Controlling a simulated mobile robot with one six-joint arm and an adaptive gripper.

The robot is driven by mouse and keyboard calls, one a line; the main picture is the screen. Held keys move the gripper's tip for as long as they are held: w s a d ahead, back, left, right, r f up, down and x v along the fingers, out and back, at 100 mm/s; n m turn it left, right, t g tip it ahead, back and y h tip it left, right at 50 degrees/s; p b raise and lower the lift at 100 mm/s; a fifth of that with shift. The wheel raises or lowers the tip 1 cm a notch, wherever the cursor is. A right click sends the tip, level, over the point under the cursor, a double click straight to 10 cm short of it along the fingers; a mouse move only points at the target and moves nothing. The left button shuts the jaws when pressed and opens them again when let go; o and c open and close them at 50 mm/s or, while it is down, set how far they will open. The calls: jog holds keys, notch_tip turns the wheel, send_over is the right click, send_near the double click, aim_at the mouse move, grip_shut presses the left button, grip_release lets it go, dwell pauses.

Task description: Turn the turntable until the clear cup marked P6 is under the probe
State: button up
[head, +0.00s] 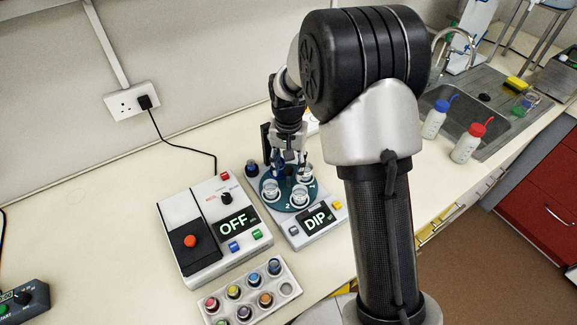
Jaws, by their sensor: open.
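The teal turntable (285,187) sits on a grey device whose display (314,219) reads DIP. Clear cups stand in it: one at the left (270,188), one at the front (299,194) and one at the right (306,173). A white number 2 shows near the front rim. I cannot read P6 on any cup. My gripper (289,161) points down over the back of the turntable, open. Whether it touches a cup or the disc cannot be told. My gripper and arm cover the back of the disc, and I cannot make out the probe clearly.
A white and black instrument (205,225) with display OFF stands left of the turntable. A rack (242,305) of coloured-capped vials lies in front. Two wash bottles, blue-capped (434,121) and red-capped (467,142), stand by the sink at right.

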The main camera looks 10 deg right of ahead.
jog(key=shift+c, duration=0.4)
grip_shut()
dwell(0.4)
